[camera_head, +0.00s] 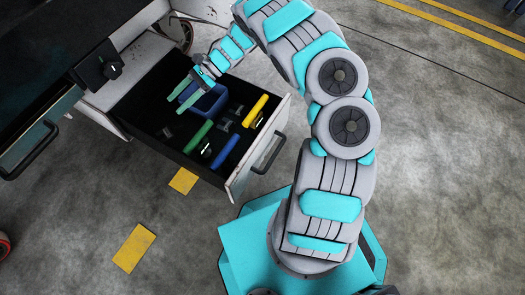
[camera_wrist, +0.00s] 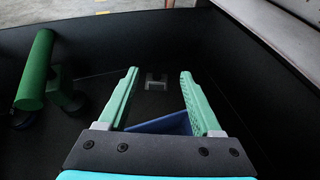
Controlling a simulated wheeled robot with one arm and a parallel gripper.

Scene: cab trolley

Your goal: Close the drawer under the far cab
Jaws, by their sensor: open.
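The open drawer (camera_head: 240,178) juts out from a white, worn cabinet (camera_head: 140,65). Its light front panel carries a dark handle (camera_head: 269,153) on the outer face. My gripper (camera_head: 181,96) is over the drawer's inside, near its back end, away from the front panel and handle. In the wrist view my gripper (camera_wrist: 158,73) has its two green fingers spread with nothing held between them. A blue bin (camera_head: 206,103) lies just below the fingers, and part of it shows in the wrist view (camera_wrist: 165,123). I cannot tell whether the fingers touch anything.
The drawer holds a green-handled tool (camera_head: 198,137), a yellow one (camera_head: 255,111), a blue one (camera_head: 225,151) and small dark parts. A dark unit with a handle (camera_head: 30,151) stands at the left. Grey floor with yellow marks (camera_head: 133,248) is clear in front.

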